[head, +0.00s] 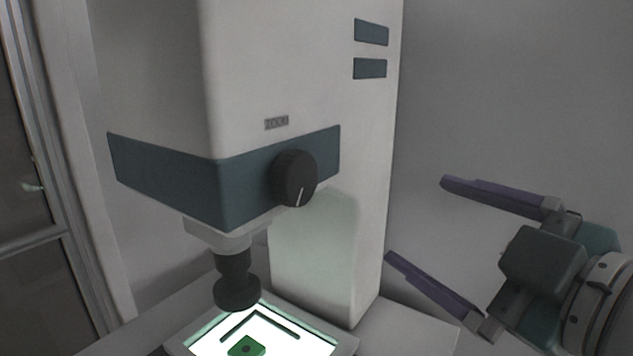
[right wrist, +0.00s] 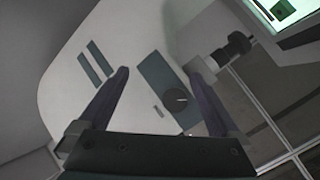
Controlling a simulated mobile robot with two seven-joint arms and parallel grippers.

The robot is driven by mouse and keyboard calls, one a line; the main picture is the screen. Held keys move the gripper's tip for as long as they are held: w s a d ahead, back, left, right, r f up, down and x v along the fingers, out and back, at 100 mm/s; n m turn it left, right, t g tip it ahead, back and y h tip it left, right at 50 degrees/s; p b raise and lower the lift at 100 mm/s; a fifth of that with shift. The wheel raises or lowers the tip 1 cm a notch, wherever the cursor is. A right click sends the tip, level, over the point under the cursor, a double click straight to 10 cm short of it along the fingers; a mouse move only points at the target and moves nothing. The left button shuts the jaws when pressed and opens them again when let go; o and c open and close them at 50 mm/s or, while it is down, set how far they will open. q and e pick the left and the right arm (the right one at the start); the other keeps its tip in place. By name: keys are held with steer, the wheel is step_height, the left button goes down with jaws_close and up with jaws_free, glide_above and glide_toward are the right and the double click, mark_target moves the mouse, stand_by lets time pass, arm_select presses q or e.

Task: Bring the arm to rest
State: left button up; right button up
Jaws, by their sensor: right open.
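My right gripper (head: 415,220) is at the right of the head view, its two long purple fingers spread wide with nothing between them. It is open and apart from the white machine (head: 300,60), to the right of its column. In the right wrist view, my right gripper (right wrist: 165,80) shows both fingers apart, with the machine's side and its black knob (right wrist: 178,100) beyond them. The black knob with a white mark also shows in the head view (head: 295,178), on the blue band. My left gripper is in neither view.
Below the machine's black lens (head: 237,290) is a lit stage (head: 310,345) with a green block (head: 246,346) and a dark angled bracket (head: 262,318). A framed glass panel (head: 25,190) stands at the left. Free space lies between the gripper and the grey wall (head: 520,90).

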steer(key=s+d+f+m+g+h, duration=0.55)
steer(key=s+f+m, duration=0.25)
steer(key=s+f, duration=0.2)
steer(key=s+f+m+g, duration=0.4)
steer(key=s+g, duration=0.3)
steer(key=s, duration=0.7)
step_height(320, 180, up, 13)
steer(key=w+d+p, duration=0.1)
steer(key=p, duration=1.2)
steer(key=shift+n+t+h, duration=0.3)
steer(key=shift+t+h, duration=0.05)
steer(key=shift+h, duration=0.1)
